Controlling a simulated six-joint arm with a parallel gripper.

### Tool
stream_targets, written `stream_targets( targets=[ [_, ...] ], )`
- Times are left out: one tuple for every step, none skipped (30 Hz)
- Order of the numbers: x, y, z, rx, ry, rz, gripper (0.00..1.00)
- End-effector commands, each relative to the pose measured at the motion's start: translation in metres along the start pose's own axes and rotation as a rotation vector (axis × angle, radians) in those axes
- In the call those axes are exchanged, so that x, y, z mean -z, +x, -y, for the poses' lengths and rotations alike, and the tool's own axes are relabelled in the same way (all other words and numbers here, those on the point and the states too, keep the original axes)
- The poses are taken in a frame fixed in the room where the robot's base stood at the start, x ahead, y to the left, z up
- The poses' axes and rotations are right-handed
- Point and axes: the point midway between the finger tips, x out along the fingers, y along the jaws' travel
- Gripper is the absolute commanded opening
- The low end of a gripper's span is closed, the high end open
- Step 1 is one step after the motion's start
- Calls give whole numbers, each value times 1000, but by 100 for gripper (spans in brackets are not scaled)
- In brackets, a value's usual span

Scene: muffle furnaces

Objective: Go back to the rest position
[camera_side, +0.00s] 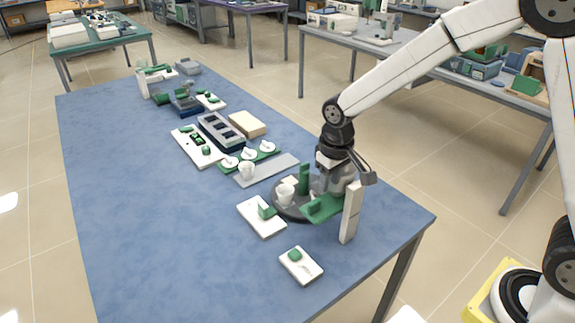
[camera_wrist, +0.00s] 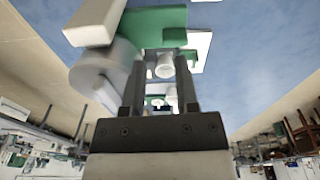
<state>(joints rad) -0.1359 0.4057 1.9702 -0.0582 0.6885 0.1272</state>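My gripper (camera_side: 325,184) is low over the near right end of the blue table (camera_side: 140,240), beside a dark round plate (camera_side: 290,208). Its tips are partly hidden there by green and white parts. In the wrist view my gripper (camera_wrist: 159,62) shows two dark fingers standing apart, with a clear gap and nothing visibly clamped. A white crucible (camera_side: 285,195) stands on the round plate, left of my gripper. A white cup-like piece (camera_wrist: 165,66) shows beyond the fingers in the wrist view; I cannot tell its distance.
A green block (camera_side: 321,208) and an upright white post (camera_side: 350,212) stand close beside my gripper. A dark tray (camera_side: 221,131) is farther back. The table's left side is clear.

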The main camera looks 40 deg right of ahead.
Motion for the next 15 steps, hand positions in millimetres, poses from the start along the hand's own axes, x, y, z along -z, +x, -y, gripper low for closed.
stream_targets(
  targets=[
    [-11, -3, -5, 4, 5, -10, 38],
    [-16, -4, -8, 7, 8, -17, 38],
    [-25, -5, -11, 10, 12, -24, 38],
    [-31, -6, -13, 12, 14, -33, 38],
    [-38, -7, -16, 14, 16, -39, 38],
    [-47, -8, -19, 16, 19, -49, 38],
    [-54, -8, -22, 17, 22, -57, 38],
    [-60, -9, -24, 18, 25, -65, 38],
    [-70, -9, -27, 20, 29, -76, 38],
    [-77, -10, -29, 21, 31, -82, 38],
    [-84, -10, -31, 22, 34, -91, 38],
    [-93, -10, -34, 23, 38, -100, 38],
    [-100, -10, -35, 23, 41, -106, 38],
    [-106, -10, -37, 23, 44, -114, 38],
    [-114, -10, -38, 23, 46, -121, 38]
  ],
)
